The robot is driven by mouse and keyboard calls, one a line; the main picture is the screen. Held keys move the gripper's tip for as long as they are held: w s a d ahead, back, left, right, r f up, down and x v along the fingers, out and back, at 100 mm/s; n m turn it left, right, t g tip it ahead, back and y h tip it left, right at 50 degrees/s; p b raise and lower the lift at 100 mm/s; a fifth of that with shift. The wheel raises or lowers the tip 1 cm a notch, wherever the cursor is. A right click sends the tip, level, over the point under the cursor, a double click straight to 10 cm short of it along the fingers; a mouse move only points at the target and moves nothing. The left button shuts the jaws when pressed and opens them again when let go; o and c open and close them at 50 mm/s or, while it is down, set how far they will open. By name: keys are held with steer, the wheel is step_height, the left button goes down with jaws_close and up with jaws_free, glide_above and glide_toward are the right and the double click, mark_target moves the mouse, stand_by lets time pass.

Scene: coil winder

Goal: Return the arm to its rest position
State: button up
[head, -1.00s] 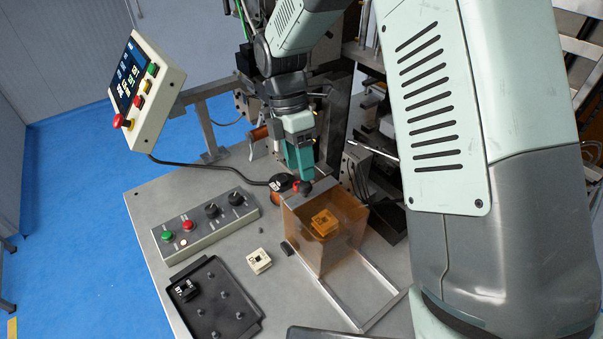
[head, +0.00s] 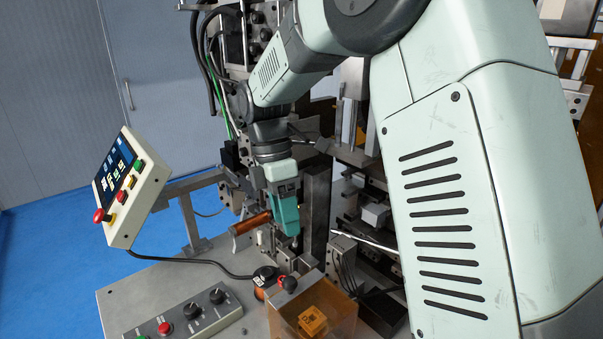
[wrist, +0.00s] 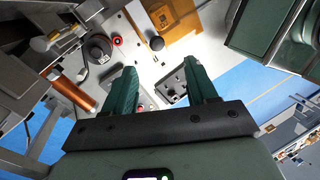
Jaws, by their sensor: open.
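My gripper (head: 287,222) is raised above the machine table, beside the copper coil spool (head: 250,222) in the head view. In the wrist view my gripper (wrist: 168,92) shows its two green fingers spread well apart with nothing between them. The tinted orange box (head: 335,310) stands on the table below, with an orange-looking block (head: 313,320) seen through its wall. The box also shows at the top of the wrist view (wrist: 182,22). My arm covers the right side of the head view.
The control panel on its arm (head: 132,190) stands at left. A button box (head: 185,318) lies on the table (head: 125,295). A round black part (head: 264,275) and a red-and-black knob (head: 287,284) are near the orange box. Winder frames crowd behind my gripper.

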steer(key=s+d+r+m+t+y, duration=0.1)
steer(key=s+d+r+m+t, duration=0.3)
steer(key=s+d+r+m, duration=0.65)
steer(key=s+d+r+m+t+y, duration=0.1)
steer(key=s+d+m+t, duration=0.2)
steer(key=s+d+m, duration=0.4)
steer(key=s+m, duration=0.3)
steer(key=m, duration=0.2)
steer(key=shift+d+r+t, duration=0.25)
steer(key=shift+r+t, duration=0.15)
